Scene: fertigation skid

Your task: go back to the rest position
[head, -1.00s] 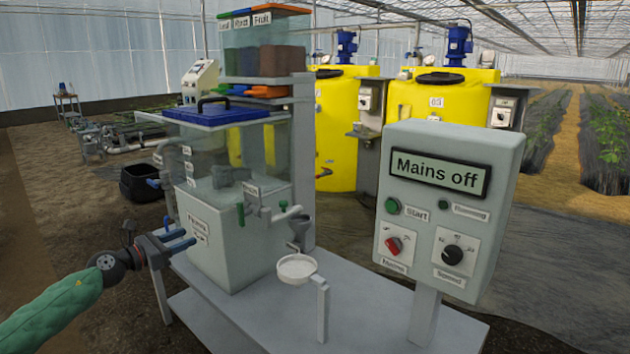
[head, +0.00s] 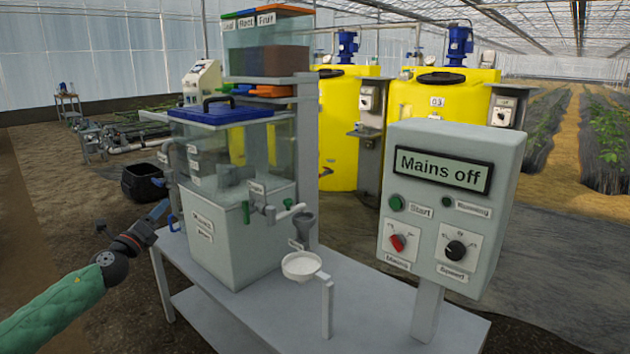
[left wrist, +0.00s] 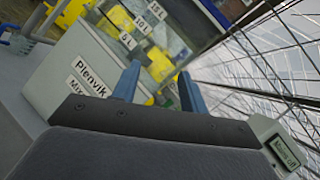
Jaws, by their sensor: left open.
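My left gripper (head: 168,212) is open and empty at the left of the head view, just left of the clear mixing tank (head: 240,245). Its two blue fingers point up and toward the tank, apart from it as far as I can tell. In the left wrist view the fingers (left wrist: 160,82) stand spread with nothing between them. The tank's labelled side (left wrist: 85,75) shows behind and left of them. My right gripper is in neither view.
The tank stands on a grey bench (head: 265,310) with a white dish (head: 301,264) at its front. A control box (head: 452,205) reading "Mains off" stands to the right. A black crate (head: 143,182) lies on the ground behind. Open floor lies at the left.

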